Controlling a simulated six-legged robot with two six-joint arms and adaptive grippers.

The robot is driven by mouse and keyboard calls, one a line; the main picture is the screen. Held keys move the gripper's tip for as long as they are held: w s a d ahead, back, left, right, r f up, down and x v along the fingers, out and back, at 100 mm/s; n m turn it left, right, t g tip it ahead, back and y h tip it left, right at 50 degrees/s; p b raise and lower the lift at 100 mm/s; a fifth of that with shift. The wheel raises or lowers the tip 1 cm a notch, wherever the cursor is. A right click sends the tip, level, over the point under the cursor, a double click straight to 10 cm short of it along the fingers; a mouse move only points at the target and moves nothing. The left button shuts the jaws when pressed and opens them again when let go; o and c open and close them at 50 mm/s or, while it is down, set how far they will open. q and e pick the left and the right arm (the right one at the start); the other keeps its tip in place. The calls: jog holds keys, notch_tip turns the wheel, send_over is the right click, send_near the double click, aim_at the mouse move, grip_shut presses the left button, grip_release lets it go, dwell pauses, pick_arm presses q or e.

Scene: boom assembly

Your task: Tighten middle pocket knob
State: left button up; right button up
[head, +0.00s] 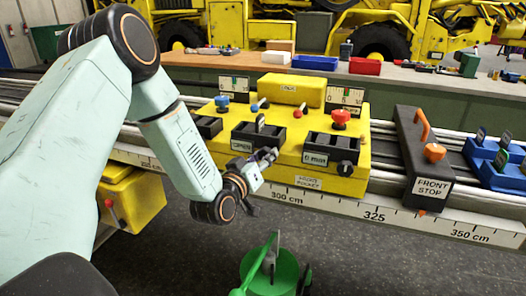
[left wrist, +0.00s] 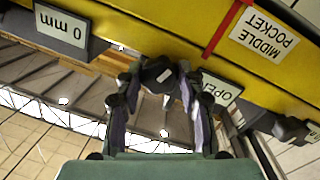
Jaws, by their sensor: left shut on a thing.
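The yellow carriage (head: 287,176) sits on the rail, with black pockets in its front. The middle pocket (head: 266,130) has a label reading OPEN (head: 241,146); the pocket to its right reads 0 mm (head: 315,159). My left gripper (head: 266,158) is at the carriage front, just right of the OPEN label. In the left wrist view, upside down, its fingers (left wrist: 160,88) are closed around the black middle pocket knob (left wrist: 158,72). The knob is largely hidden by the gripper in the head view. My right gripper is not in view.
Another black knob (head: 345,168) sits right of the 0 mm label. A black FRONT STOP block (head: 425,165) stands on the rail at right, with a blue holder (head: 497,165) beyond. A green container (head: 272,272) stands on the floor below. A workbench (head: 400,75) runs behind.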

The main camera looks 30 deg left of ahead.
pick_arm(q)
jog(key=shift+s+d+f+m+g+y+p, duration=0.1)
jog(key=shift+m+y+p, duration=0.55)
jog(key=shift+m+p, duration=3.15)
jog(key=shift+d+f+m+g+y+p, duration=0.1)
jog(key=shift+m+y+p, duration=1)
jog(key=shift+m, duration=4.85)
jog(key=shift+s+d+f+m+g+y+p, duration=0.15)
jog(key=shift+m+p, duration=3.05)
jog(key=shift+m, duration=1.65)
jog(key=shift+w+a+r, duration=0.1)
jog(key=o, duration=0.9)
jog(key=shift+c, duration=0.2)
jog(key=o, duration=0.3)
jog(key=shift+r, duration=0.2)
jog(key=shift+w, duration=0.1)
